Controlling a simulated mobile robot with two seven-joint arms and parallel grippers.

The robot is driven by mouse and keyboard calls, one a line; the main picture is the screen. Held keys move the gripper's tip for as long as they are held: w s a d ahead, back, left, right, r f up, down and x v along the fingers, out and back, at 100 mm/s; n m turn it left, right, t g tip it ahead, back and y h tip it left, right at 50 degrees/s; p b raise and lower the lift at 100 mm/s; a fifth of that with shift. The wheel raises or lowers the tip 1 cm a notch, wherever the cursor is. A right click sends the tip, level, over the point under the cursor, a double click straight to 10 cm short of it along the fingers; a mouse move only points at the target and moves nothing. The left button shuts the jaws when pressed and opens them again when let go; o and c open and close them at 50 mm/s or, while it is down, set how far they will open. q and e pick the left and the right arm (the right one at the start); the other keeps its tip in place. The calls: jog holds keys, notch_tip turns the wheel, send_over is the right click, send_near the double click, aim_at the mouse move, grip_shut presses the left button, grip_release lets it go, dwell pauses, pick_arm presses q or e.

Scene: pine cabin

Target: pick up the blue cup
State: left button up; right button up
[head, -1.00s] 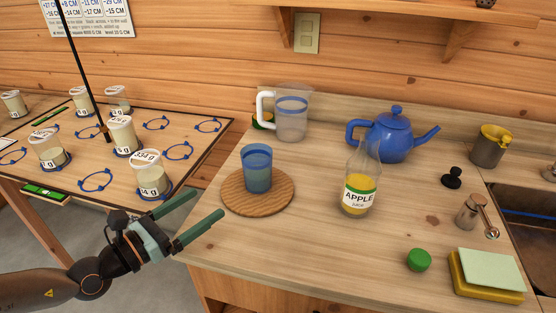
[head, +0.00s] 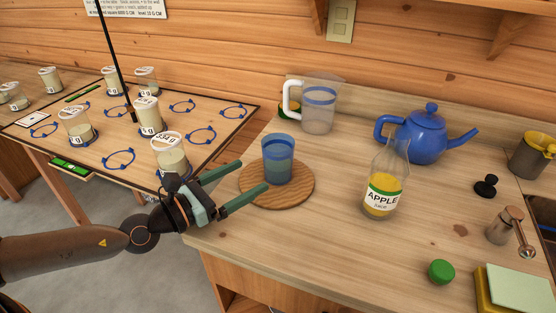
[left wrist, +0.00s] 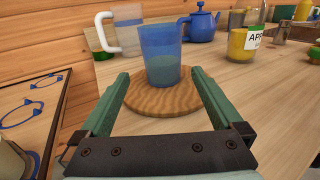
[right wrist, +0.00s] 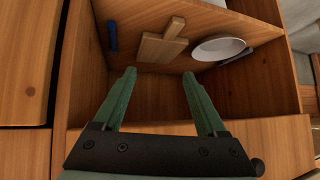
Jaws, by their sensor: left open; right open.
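The blue cup (head: 278,158) is see-through and stands upright on a round wooden board (head: 300,193) on the counter. It seems to hold some liquid in its lower part. In the left wrist view the cup (left wrist: 160,52) stands just beyond the fingertips, near the middle between them. My left gripper (head: 254,176) is open and empty, with its fingers pointing at the cup from the left and reaching the board's edge. In the right wrist view my right gripper (right wrist: 160,85) is open and empty, facing an open cabinet. It does not show in the head view.
An apple juice bottle (head: 383,190), a blue teapot (head: 425,138) and a clear pitcher (head: 318,115) stand near the cup. A green cap (head: 441,271) lies in front. Jars stand on a board (head: 205,150) at left. The cabinet holds a cutting board (right wrist: 160,46) and a white bowl (right wrist: 218,48).

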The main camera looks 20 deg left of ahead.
aim_at(266, 167)
pick_arm(q)
jog(key=shift+w+d+r, duration=0.15)
jog(key=shift+w+d, duration=0.2)
jog(key=shift+w, duration=0.25)
jog(key=shift+w+d+p, duration=0.3)
jog(key=shift+w+p, duration=0.35)
jog(key=shift+p, duration=0.1)
jog(key=shift+w+d, duration=0.25)
jog(key=shift+w, duration=0.2)
jog(key=shift+w+d+p, duration=0.15)
jog(key=shift+p, duration=0.15)
jog(key=shift+w+d, duration=0.1)
jog(key=shift+w, duration=0.15)
jog(key=p+x, duration=0.2)
jog(key=x, duration=0.1)
jog(key=shift+w+d, duration=0.2)
jog(key=shift+w, duration=0.15)
jog(key=shift+w+d, duration=0.2)
jog(key=shift+w, duration=0.1)
pick_arm(e)
jog(key=shift+s+d+r+m, duration=0.15)
jog(key=shift+s+d+r, duration=0.15)
jog(key=shift+d+r, duration=0.3)
jog(key=shift+s+d+r+m, duration=0.15)
jog(key=shift+s+d+r, duration=0.15)
jog(key=shift+d+r, duration=0.25)
